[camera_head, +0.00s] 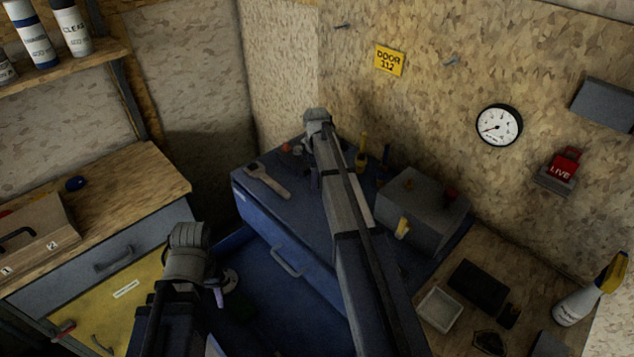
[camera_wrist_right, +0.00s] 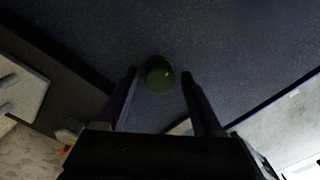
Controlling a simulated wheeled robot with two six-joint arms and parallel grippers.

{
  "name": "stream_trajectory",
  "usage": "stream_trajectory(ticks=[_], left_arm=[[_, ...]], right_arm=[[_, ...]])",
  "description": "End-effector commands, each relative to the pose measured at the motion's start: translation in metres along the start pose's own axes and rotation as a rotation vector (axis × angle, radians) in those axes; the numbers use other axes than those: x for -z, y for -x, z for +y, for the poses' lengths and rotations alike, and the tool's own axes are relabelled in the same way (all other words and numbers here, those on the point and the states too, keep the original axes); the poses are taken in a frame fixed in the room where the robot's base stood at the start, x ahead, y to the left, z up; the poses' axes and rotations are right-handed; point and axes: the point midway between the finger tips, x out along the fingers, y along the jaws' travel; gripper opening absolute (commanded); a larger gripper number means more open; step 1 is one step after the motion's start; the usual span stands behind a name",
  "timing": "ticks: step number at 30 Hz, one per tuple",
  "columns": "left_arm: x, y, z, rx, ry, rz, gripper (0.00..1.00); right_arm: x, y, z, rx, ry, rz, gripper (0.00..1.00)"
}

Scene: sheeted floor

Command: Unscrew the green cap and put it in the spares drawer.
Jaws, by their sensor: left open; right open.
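The green cap (camera_wrist_right: 159,74) shows in the right wrist view, round and seen from above over a dark blue surface. My right gripper (camera_wrist_right: 158,77) is open, with a fingertip on each side of the cap and gaps between. In the head view my right arm reaches over the blue cabinet (camera_head: 262,218) and hides the cap. My left gripper (camera_head: 220,298) is open, low at the left in front of the cabinet. A grey drawer (camera_head: 80,274) and a yellow front (camera_head: 95,312) with an unreadable label are at left, both apparently shut; I cannot tell which is the spares drawer.
A wrench (camera_head: 268,182) lies on the cabinet top left of my right arm. A grey box (camera_head: 418,208) stands right of it. A wooden bench (camera_head: 130,185) is at left, holding a toolbox. A spray bottle (camera_head: 590,292) and trays are at right.

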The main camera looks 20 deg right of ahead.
Motion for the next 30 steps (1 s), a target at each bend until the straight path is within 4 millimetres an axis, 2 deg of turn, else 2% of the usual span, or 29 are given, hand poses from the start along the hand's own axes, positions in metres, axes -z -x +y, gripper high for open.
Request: stream_trajectory(ticks=[5,30], left_arm=[[0.0,0.0,0.0,0.0,0.0,0.0,0.47],[0.0,0.0,0.0,0.0,0.0,0.0,0.47]], right_arm=[[0.0,0.0,0.0,0.0,-0.108,0.0,0.69],[0.0,0.0,0.0,0.0,-1.277,0.0,0.69]])
